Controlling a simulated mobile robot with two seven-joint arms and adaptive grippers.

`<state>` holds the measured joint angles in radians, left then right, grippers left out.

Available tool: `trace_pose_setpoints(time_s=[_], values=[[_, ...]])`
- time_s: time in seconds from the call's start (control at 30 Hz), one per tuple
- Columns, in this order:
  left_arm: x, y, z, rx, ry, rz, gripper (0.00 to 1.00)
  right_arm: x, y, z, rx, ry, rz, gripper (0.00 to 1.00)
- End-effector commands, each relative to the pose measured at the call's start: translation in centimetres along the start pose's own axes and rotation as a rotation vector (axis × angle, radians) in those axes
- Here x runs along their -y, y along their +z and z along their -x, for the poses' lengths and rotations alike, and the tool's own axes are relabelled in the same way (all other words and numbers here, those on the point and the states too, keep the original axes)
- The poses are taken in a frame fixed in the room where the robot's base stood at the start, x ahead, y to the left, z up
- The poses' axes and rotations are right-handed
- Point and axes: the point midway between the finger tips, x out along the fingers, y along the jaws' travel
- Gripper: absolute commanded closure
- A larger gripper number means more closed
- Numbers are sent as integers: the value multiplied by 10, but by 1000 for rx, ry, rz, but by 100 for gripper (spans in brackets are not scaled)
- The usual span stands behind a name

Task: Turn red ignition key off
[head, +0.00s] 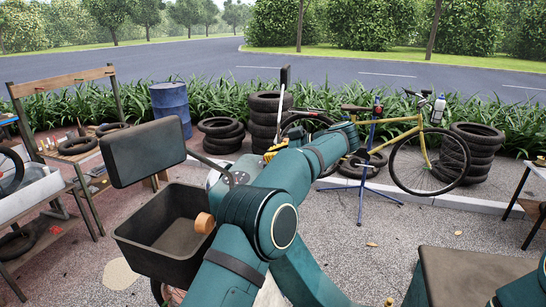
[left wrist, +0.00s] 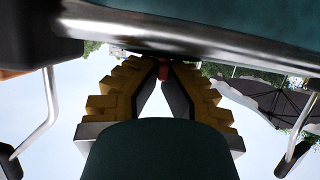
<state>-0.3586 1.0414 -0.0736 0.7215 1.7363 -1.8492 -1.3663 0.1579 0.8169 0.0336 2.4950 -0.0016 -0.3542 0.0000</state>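My left arm crosses the middle of the head view, and a small yellow part of my left gripper (head: 274,150) shows behind it; its tips are hidden there. In the left wrist view the two yellow fingers of my left gripper (left wrist: 162,68) lean together at their tips. A small red piece, which looks like the red ignition key (left wrist: 163,70), sits between the tips and fills the gap. Its turned position cannot be made out. The key is hidden behind my arm in the head view. My right gripper is not in view.
A black mirror-like panel (head: 142,151) on a stem and an open black bin (head: 140,240) stand left of my arm. Stacked tyres (head: 264,120), a blue barrel (head: 171,106) and a yellow bicycle on a stand (head: 425,150) are behind.

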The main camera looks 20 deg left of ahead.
Motion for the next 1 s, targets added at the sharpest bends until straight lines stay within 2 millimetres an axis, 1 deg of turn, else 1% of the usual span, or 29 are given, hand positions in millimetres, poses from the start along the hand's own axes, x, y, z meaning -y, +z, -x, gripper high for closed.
trace_pose_setpoints(time_s=[0.1,0.13,0.2,0.77,1.0], values=[[0,0,-1,-1,-2,0,100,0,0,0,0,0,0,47],[0,0,-1,-1,-2,0,86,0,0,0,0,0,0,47],[0,0,-1,-1,-1,0,63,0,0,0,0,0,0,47],[0,-1,0,0,9,-4,63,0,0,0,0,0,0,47],[1,-1,0,0,78,-33,63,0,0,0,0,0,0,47]])
